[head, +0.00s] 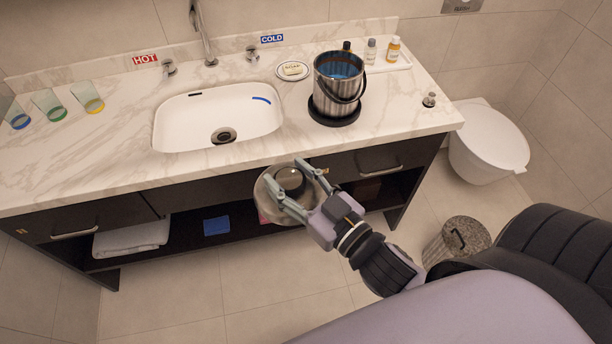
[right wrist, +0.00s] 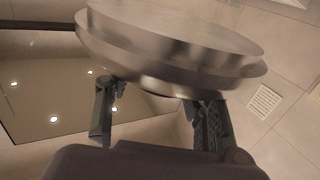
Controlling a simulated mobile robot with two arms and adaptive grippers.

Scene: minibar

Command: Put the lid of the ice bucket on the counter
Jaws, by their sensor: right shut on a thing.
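The round metallic lid (head: 265,200) with a dark knob is held by my right gripper (head: 291,188), in front of the counter's front edge in the head view. In the right wrist view the lid (right wrist: 170,45) fills the top, tilted and beyond the fingers (right wrist: 158,115). Exactly where the fingers touch it is hard to see. The ice bucket (head: 338,88) stands uncovered on a round black base on the marble counter (head: 215,170); something blue shows inside. My left gripper is not in view.
The sink (head: 185,125) is left of the bucket. A soap dish (head: 292,71) and a tray with bottles (head: 405,60) are near the bucket. Several glasses (head: 50,105) stand at far left. Counter is free between sink and bucket front, and right of the bucket.

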